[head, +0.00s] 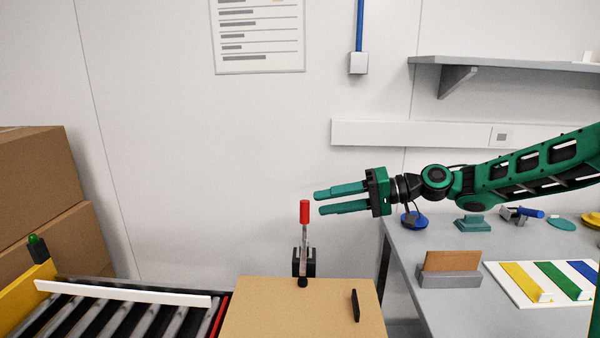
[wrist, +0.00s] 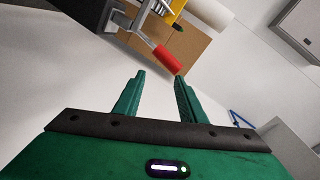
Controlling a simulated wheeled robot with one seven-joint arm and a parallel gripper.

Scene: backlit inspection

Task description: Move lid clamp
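The lid clamp (head: 304,258) stands at the back edge of a cardboard box, with a black base and a metal lever pointing upright. Its red handle (head: 305,211) is at the top of the lever. In the wrist view the red handle (wrist: 167,60) shows just beyond the fingertips, with the metal lever leading to the upper left. My green gripper (head: 317,202) is to the right of the handle, pointing left, with its fingers apart. In the wrist view my gripper (wrist: 160,75) is open, with nothing between the fingers.
The cardboard box (head: 270,310) has a small black piece (head: 355,305) on its top. A roller conveyor (head: 110,310) lies to the left, with stacked cartons behind. A grey workbench (head: 440,300) with tools and coloured strips stands right. A shelf (head: 510,63) hangs above.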

